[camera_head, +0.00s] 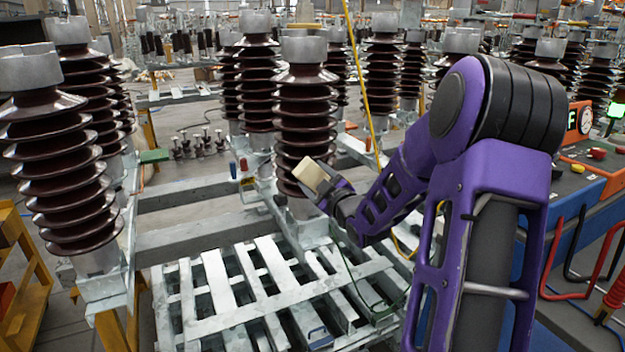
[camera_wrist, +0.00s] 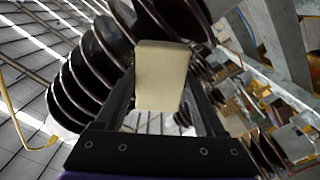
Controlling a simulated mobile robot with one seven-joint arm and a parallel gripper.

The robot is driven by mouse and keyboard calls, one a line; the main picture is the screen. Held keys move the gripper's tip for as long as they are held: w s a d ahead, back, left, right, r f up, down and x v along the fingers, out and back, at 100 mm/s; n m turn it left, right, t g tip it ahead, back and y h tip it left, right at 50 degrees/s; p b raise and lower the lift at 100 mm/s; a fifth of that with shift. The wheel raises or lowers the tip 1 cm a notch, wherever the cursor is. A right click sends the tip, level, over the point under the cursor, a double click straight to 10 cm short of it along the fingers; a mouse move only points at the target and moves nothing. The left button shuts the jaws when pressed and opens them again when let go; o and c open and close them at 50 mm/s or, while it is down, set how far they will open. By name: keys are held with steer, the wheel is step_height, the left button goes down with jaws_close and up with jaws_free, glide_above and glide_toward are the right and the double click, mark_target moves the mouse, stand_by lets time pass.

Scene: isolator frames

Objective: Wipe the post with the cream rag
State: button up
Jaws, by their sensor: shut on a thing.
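The cream rag (camera_head: 312,175) is a folded, block-like pad at the end of my purple arm, in the middle of the head view. My gripper (camera_head: 326,189) is shut on it. In the wrist view the rag (camera_wrist: 162,75) sits between the two dark fingers of my gripper (camera_wrist: 165,100). The post (camera_head: 305,112) is a dark brown ribbed insulator with a grey metal cap. The rag is in front of its lower ribs in the head view. Brown ribs (camera_wrist: 88,70) also show behind and left of the rag in the wrist view. I cannot tell whether the rag touches them.
Other brown posts stand at the left (camera_head: 60,170) and behind. A slatted grey metal pallet (camera_head: 240,300) lies below my gripper. A yellow cable (camera_head: 360,75) hangs right of the post. A control desk (camera_head: 590,175) with red handles stands at the right.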

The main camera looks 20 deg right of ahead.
steer(key=shift+w+d, duration=0.1)
steer(key=shift+d, duration=3.5)
steer(key=shift+a, duration=4.05)
steer(key=shift+s, duration=0.2)
steer(key=shift+s+d, duration=0.15)
steer(key=shift+s, duration=1.35)
steer(key=shift+s+d, duration=0.1)
steer(key=shift+s, duration=1.35)
steer(key=shift+s, duration=1.5)
